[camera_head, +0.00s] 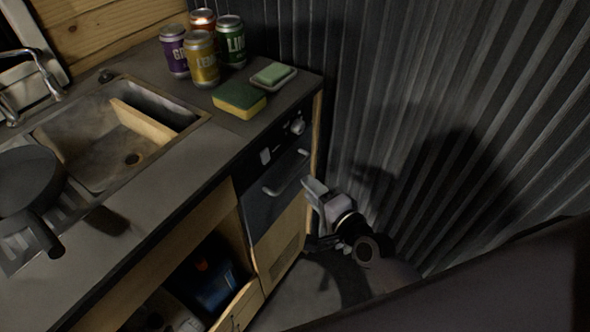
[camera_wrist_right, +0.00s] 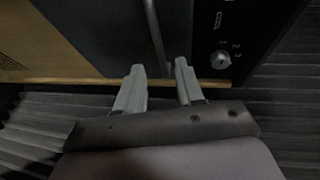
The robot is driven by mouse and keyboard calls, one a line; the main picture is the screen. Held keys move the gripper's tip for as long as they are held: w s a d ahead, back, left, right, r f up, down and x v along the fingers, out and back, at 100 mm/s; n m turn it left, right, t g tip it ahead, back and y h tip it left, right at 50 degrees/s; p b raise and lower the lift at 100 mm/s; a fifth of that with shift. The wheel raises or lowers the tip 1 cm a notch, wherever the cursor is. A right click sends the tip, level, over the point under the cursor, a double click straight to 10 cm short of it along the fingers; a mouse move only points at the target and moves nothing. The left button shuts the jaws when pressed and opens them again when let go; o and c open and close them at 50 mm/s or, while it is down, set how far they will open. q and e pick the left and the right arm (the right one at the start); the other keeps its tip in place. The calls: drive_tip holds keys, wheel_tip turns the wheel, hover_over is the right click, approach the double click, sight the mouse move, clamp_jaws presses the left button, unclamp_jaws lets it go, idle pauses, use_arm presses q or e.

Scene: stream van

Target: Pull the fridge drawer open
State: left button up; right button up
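The fridge drawer (camera_head: 268,209) is a dark front panel in the counter, under a control strip with a knob. It looks shut. Its silver bar handle (camera_head: 286,176) runs across the upper part of the panel. My right gripper (camera_head: 310,186) is just right of the handle, in front of the unit. In the right wrist view, my right gripper (camera_wrist_right: 159,69) has its two fingers apart with nothing between the tips. There the handle (camera_wrist_right: 154,33) lies ahead of the gap, apart from the fingers. My left gripper is not in view.
The counter holds a sink (camera_head: 122,152), a dark pan (camera_head: 28,180), several cans, a yellow-green sponge (camera_head: 239,99) and a soap dish (camera_head: 273,77). A corrugated wall (camera_head: 440,110) bounds the right side.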

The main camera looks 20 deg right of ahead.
drive_tip(key=x, duration=0.6)
drive_tip(key=shift+w+b, duration=0.15)
drive_tip(key=shift+b, duration=0.25)
drive_tip(key=shift+a, duration=0.1)
clamp_jaws()
